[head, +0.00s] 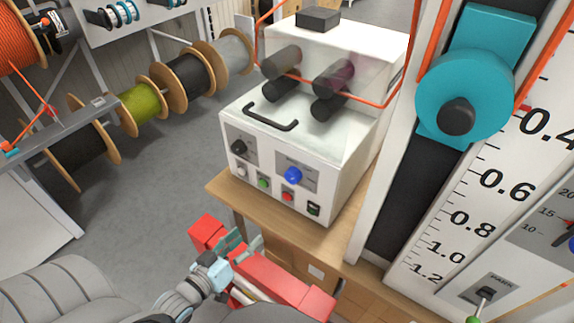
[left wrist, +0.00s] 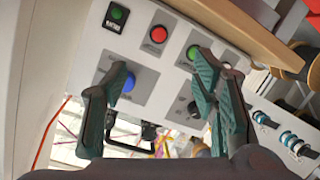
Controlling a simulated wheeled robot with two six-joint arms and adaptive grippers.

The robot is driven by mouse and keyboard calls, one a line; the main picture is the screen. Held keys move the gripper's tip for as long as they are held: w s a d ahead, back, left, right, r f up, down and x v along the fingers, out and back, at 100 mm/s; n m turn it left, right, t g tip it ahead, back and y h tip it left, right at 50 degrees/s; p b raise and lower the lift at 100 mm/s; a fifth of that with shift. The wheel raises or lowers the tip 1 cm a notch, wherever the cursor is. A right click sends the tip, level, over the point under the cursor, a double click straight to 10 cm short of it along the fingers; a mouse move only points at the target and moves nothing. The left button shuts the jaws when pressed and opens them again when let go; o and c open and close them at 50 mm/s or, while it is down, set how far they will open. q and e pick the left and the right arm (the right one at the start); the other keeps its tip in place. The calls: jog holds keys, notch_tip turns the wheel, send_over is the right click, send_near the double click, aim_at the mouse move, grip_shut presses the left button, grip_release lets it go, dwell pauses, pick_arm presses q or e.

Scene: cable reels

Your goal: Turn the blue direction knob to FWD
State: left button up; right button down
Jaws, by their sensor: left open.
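The blue direction knob (head: 292,176) sits on a grey plate on the front of a white machine box. Its pointer and the FWD lettering are too small to read. In the left wrist view the blue knob (left wrist: 128,82) shows just beside the tip of one finger, partly covered by it. My left gripper (head: 241,240) is open and empty, below and in front of the panel in the head view. Its teal fingers (left wrist: 162,72) stand apart in the left wrist view, facing the panel. I cannot tell any contact with the knob. My right gripper is out of view.
A wooden bench edge (head: 262,222) runs below. A red object (head: 285,287) lies beneath my gripper. A scale column (head: 480,190) stands right.

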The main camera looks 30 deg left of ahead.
aim_at(290, 179)
pick_arm(q)
notch_tip(290, 179, up, 8)
jog(key=w+d+n+t+h, duration=0.1)
jog(key=w+d+n+t, duration=0.1)
jog(key=w+n+t, duration=0.1)
jog(key=w+b, duration=0.3)
jog(key=w, duration=0.1)
jog(key=w+d+b, duration=0.1)
jog(key=w+b, duration=0.2)
jog(key=w, duration=0.1)
jog(key=w+d+b, duration=0.1)
jog(key=w+b, duration=0.3)
jog(key=w, duration=0.1)
jog(key=shift+f, duration=0.4)
jog(key=shift+w+r, duration=0.1)
jog(key=shift+w, duration=0.15)
jog(key=shift+r, duration=0.25)
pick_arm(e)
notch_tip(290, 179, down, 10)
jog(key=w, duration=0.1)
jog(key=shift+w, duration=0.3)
pick_arm(q)
jog(key=c, duration=1.2)
